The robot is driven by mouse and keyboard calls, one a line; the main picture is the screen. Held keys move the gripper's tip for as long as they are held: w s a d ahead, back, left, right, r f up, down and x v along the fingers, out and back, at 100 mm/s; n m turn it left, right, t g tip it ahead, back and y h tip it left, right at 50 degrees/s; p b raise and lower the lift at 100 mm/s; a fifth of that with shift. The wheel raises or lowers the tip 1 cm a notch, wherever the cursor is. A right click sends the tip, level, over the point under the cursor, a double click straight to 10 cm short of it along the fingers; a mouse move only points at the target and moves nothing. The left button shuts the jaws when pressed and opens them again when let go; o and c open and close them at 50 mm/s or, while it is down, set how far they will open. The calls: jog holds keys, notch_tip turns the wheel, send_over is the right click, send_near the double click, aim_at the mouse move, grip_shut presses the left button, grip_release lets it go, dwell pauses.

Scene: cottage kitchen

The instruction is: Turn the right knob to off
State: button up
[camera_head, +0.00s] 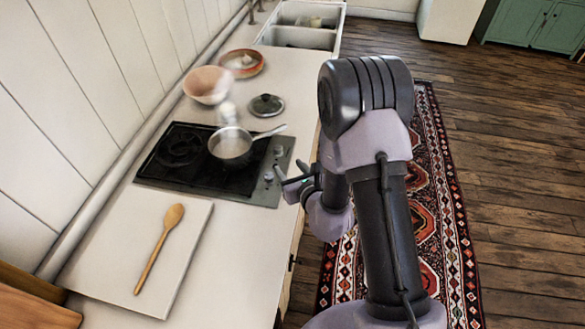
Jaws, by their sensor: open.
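The stove's grey control strip (283,158) runs along the right side of the black cooktop (176,168). Small knobs (268,177) sit on it; they are too small for me to read their settings or to tell for certain which is the right knob. My gripper (289,178) is open and empty, just right of the strip and close to the knobs. I cannot tell whether it touches one. My wrist may hide part of the strip's edge.
A saucepan (231,147) stands on the cooktop, its handle pointing right over the strip. Steam rises above it. A bowl (206,85), plate (242,63) and lid (266,105) are behind. A wooden spoon (160,247) lies on a white board (190,222) in front.

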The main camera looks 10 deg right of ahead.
jog(key=a+r+n+g+y+b, duration=0.25)
jog(key=a+n+g+y, duration=0.2)
jog(key=a+n, duration=0.4)
jog(key=a+r+n+g+y+b, duration=0.2)
jog(key=a+r+n+g+y, duration=0.15)
jog(key=a+n+y, duration=0.4)
jog(key=n+h+b, duration=0.6)
jog(key=n+h, duration=0.9)
jog(key=n, duration=0.4)
send_near(278, 148)
jog(key=shift+g, duration=0.4)
jog(key=b+x, duration=0.1)
jog(key=x, duration=0.1)
jog(key=b+x, duration=0.2)
jog(key=x, duration=0.1)
jog(key=b+x, duration=0.2)
jog(key=x, duration=0.1)
jog(key=shift+w, duration=0.4)
jog(key=shift+c, duration=0.2)
grip_shut()
